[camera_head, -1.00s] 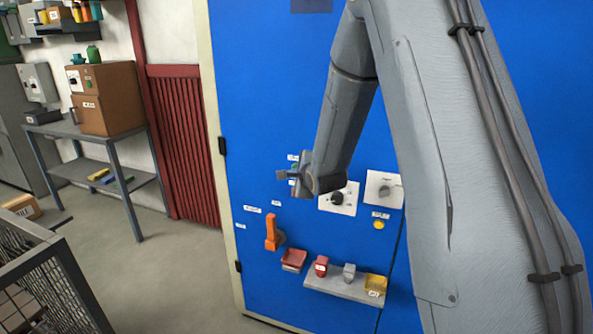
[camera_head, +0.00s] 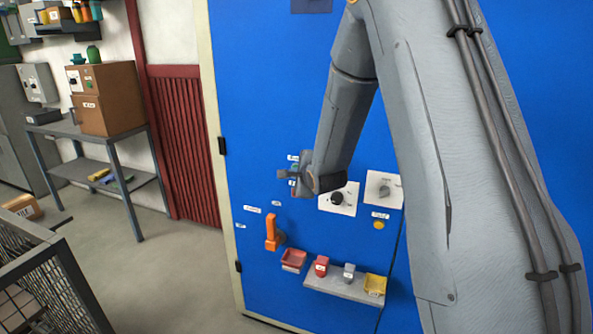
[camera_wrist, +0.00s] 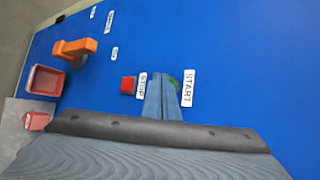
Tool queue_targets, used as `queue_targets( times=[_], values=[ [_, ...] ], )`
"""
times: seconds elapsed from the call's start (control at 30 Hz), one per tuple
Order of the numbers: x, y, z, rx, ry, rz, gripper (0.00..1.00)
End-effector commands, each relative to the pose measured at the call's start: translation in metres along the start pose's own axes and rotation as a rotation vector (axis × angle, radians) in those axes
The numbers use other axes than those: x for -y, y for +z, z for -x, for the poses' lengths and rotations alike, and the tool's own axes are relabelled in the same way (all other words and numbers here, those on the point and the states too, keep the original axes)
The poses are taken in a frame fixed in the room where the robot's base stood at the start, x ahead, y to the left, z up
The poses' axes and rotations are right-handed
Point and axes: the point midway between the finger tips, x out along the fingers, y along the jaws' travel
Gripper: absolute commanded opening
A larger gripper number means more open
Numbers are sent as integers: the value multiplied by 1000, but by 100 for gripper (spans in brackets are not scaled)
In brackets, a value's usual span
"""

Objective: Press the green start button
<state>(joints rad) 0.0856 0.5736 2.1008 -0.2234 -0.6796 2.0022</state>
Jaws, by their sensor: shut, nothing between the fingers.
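The green start button (camera_wrist: 174,83) shows in the wrist view as a small green patch beside a white START label (camera_wrist: 188,88). My gripper's fingers (camera_wrist: 163,94) are shut and empty and cover part of the button. I cannot tell whether the fingertips touch it. In the head view my gripper (camera_head: 284,174) is close to the blue panel (camera_head: 262,100), and the button is mostly hidden behind it.
A red button (camera_wrist: 128,85) with a STOP label (camera_wrist: 141,86) is left of the fingers. An orange handle (camera_head: 271,233) sticks out lower on the panel. A dark knob (camera_head: 338,198) is to the right. A small shelf (camera_head: 340,286) with several blocks is below.

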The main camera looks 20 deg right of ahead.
Motion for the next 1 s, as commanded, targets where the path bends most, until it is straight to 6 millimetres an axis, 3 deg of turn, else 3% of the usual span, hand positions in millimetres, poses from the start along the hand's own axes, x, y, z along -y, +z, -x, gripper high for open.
queue_targets(
  times=[1.0],
  values=[
    [5,-5,-7,0,0,-1,0]
  ],
)
